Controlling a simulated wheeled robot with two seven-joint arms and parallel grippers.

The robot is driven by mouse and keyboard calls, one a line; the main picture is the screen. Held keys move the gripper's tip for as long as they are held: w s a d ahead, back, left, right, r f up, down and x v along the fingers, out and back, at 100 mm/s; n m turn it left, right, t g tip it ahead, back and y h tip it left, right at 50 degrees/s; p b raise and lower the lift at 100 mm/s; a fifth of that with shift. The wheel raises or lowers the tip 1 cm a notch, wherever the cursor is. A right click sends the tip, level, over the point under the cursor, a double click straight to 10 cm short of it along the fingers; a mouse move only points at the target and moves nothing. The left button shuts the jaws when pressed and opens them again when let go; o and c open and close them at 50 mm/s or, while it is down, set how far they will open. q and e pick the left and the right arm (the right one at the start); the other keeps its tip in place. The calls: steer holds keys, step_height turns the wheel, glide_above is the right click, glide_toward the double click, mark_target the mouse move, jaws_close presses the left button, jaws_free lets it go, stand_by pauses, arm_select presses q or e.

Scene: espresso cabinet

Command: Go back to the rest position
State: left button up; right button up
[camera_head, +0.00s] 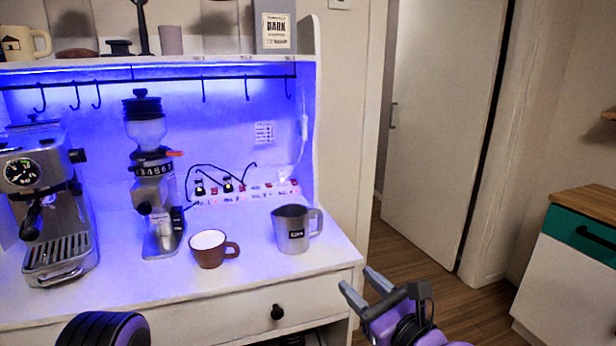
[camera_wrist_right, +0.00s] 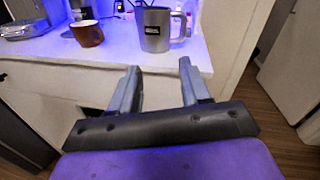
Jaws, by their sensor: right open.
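My right gripper (camera_head: 362,290) is open and empty, in front of the cabinet's right front corner in the head view. In the right wrist view its two fingers (camera_wrist_right: 160,80) are apart with nothing between them, below the counter edge. A purple and black part of my own body shows at the bottom left of the head view; no left gripper fingers show there.
A grey metal jug (camera_head: 292,232) and a brown cup (camera_head: 210,250) with white contents stand on the white counter (camera_head: 150,296). A grinder (camera_head: 155,190) and an espresso machine (camera_head: 45,200) stand further left. A wooden-topped cabinet (camera_head: 570,262) is at right, with open floor between.

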steer(key=s+d+f+n+g+h, duration=0.1)
steer(key=s+f+n+g+h, duration=0.2)
steer(key=f, duration=0.7)
steer(key=s+d+f+n+g+h, duration=0.15)
steer(key=s+f+n, duration=0.3)
steer(key=f, duration=0.45)
steer(key=s+d+f+n+g+h, duration=0.1)
steer(key=s+f+n+g, duration=0.3)
steer(key=f, duration=0.6)
steer(key=s+d+f+n+g+h, duration=0.2)
steer(key=s+d+f+n+h, duration=0.1)
steer(key=s+d+f, duration=0.3)
steer(key=s+d+f+n+g+h, duration=0.2)
steer(key=s+d+f+n, duration=0.4)
steer(key=s+d, duration=0.5)
steer(key=shift+s+h, duration=0.4)
steer(key=shift+h, duration=0.25)
steer(key=shift+n, duration=0.25)
